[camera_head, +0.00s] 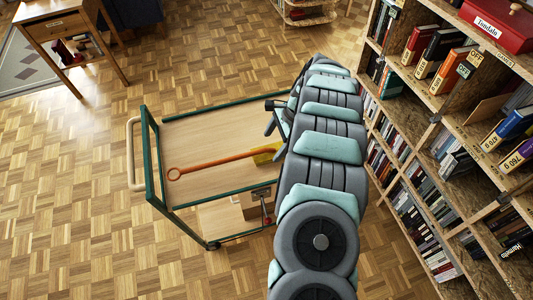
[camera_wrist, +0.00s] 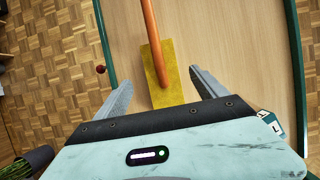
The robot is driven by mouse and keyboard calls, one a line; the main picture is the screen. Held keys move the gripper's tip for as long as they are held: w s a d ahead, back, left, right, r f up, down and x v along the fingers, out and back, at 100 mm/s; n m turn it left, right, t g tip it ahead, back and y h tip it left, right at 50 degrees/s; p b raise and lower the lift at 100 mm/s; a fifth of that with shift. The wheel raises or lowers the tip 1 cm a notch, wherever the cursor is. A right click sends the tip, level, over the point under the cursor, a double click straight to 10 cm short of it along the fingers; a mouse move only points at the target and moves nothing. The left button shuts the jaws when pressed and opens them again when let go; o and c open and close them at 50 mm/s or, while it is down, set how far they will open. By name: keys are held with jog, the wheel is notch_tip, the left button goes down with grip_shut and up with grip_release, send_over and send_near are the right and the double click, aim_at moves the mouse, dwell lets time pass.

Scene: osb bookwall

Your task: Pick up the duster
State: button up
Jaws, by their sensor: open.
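The duster has a long orange handle (camera_head: 215,163) and a flat yellow head (camera_head: 265,153). It lies on the wooden top of a green-framed trolley (camera_head: 200,130), with the ring end of the handle to the left in the head view. My arm hides part of the head's right side there. In the wrist view the yellow head (camera_wrist: 154,62) is between and beyond the fingertips, with the orange handle (camera_wrist: 151,25) running to the top edge. My gripper (camera_wrist: 160,78) is open and empty, with one finger on each side of the head. Its height above the duster is unclear.
Tall bookshelves (camera_head: 435,125) full of books stand close on the right. The trolley has a cream push handle (camera_head: 132,155) and raised green rails. A wooden desk (camera_head: 60,28) stands at the upper left. Parquet floor (camera_head: 70,190) is clear left of the trolley.

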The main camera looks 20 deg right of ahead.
aim_at(270, 149)
jog(key=x, duration=0.5)
jog(key=shift+w+d, duration=0.1)
jog(key=shift+d, duration=0.1)
jog(key=shift+c, duration=0.5)
grip_shut()
